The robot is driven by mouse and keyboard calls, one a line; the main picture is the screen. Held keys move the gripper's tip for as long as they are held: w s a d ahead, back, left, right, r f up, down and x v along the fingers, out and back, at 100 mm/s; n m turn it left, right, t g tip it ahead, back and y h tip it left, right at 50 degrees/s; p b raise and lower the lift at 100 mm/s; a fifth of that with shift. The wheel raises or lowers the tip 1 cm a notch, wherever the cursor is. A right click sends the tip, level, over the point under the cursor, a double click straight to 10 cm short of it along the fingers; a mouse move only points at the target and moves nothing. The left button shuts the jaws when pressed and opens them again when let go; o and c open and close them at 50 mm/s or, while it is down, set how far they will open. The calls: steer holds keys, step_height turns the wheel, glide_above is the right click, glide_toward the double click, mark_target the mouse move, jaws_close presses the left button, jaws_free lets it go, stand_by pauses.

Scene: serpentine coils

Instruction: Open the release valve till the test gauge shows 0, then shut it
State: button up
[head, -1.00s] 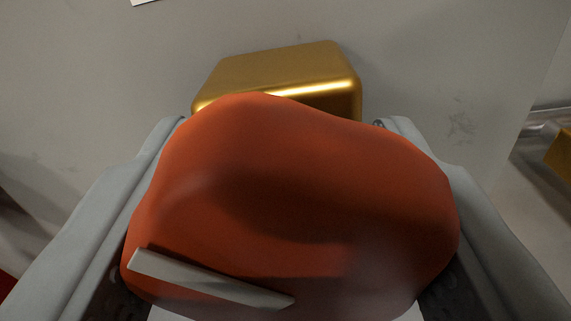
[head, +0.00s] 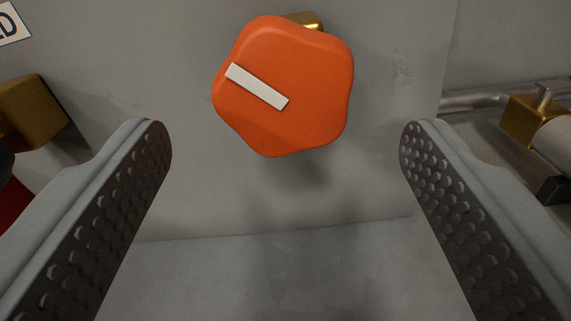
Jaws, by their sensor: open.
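An orange lobed knob (head: 300,100) with a white bar mark (head: 257,87) sits at the top middle of the head view. The bar slants down to the right. A brass valve body (head: 306,19) shows a little behind the knob's upper edge. My gripper (head: 286,140) is open, with its two studded fingers wide apart. Nothing is between the fingers; the knob lies ahead of them, apart from both. No gauge is in view.
A grey panel stands behind the knob, with a grey surface (head: 270,275) below. A brass block (head: 32,110) is at the left, with a red part below it. Another brass fitting (head: 524,118) with a pipe is at the right. Part of a white label (head: 10,25) shows top left.

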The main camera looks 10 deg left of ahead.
mark_target(285, 85)
steer(key=s, duration=1)
steer(key=w, duration=1)
steer(key=w+r, duration=0.1)
steer(key=w, duration=0.4)
stand_by(0.5)
steer(key=shift+c, duration=0.2)
steer(key=c, duration=0.9)
